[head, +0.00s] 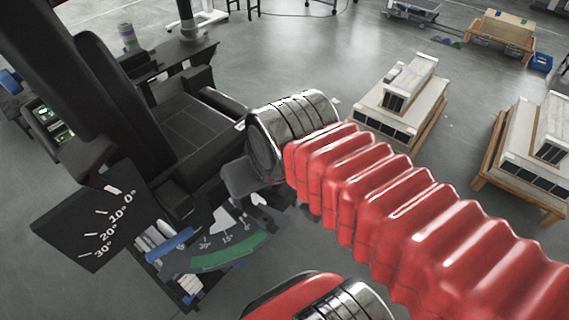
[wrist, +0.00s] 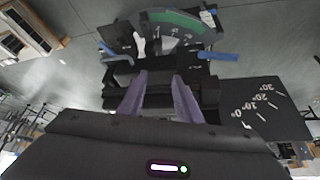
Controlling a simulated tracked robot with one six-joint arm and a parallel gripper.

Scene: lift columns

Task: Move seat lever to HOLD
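The black seat (head: 190,125) stands at the left in the head view, tilted in the picture. In front of it is a curved scale with a green band (head: 230,252), also at the top of the wrist view (wrist: 175,20). A blue bar (head: 170,244) lies left of that scale; in the wrist view it is at upper right (wrist: 212,57). I cannot tell for certain which part is the lever, and no HOLD mark is readable. My gripper (wrist: 158,80) has its two fingers apart with nothing visible held, over dark seat parts; in the head view my arm partly hides it.
A black angle panel (head: 95,220) marked 0° to 30° stands left of the seat; it is at the right in the wrist view (wrist: 265,108). White units on wooden pallets (head: 400,95) stand at the right. Open grey floor (head: 300,55) lies behind the seat.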

